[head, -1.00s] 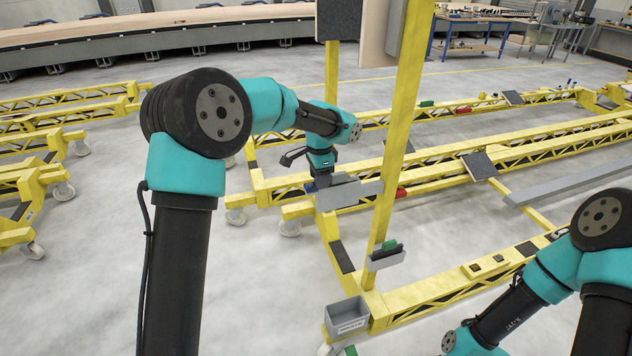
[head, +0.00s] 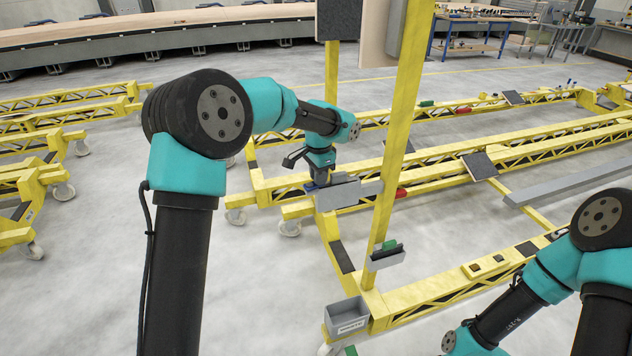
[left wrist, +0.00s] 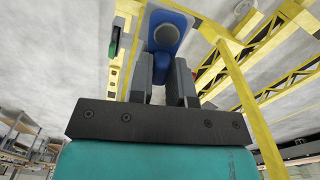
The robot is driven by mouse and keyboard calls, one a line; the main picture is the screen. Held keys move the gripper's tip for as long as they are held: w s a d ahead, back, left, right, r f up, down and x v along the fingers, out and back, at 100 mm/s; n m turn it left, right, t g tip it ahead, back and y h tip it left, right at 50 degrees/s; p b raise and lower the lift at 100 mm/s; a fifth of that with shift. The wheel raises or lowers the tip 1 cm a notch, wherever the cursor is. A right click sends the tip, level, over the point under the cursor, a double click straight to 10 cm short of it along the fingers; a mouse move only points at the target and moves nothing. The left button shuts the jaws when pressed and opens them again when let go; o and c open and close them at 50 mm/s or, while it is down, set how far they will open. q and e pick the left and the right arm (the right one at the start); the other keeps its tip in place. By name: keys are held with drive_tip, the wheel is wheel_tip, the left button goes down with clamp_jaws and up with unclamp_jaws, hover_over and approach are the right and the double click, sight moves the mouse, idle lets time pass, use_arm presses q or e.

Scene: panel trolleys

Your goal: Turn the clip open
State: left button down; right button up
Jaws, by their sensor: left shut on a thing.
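The blue clip (left wrist: 168,28), with a round grey centre, lies directly between and beyond my left fingers in the left wrist view. My left gripper (left wrist: 164,82) is shut on it, one grey finger on each side. In the head view my left gripper (head: 320,178) points down behind a grey plate (head: 338,196) beside the yellow upright. The plate hides the fingertips and most of the clip there; only a bit of blue shows. My right arm enters at the lower right, with its gripper out of view.
A yellow post (head: 400,130) stands just right of my left gripper. It carries a holder with a green-and-black item (head: 386,250). A grey bin (head: 347,316) sits low at the trolley's near corner.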

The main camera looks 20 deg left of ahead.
use_arm(q)
drive_tip(key=shift+n, duration=0.3)
drive_tip(key=shift+w+a+n, duration=0.15)
drive_tip(key=shift+n, duration=0.45)
drive_tip(key=shift+w+a+n, duration=0.1)
drive_tip(key=shift+a+n, duration=0.05)
drive_tip(key=shift+n, duration=0.45)
drive_tip(key=shift+w+a+n, duration=0.1)
drive_tip(key=shift+a+n, duration=0.2)
drive_tip(key=shift+n, duration=0.9)
drive_tip(key=shift+a+n, duration=0.3)
drive_tip(key=shift+n, duration=1)
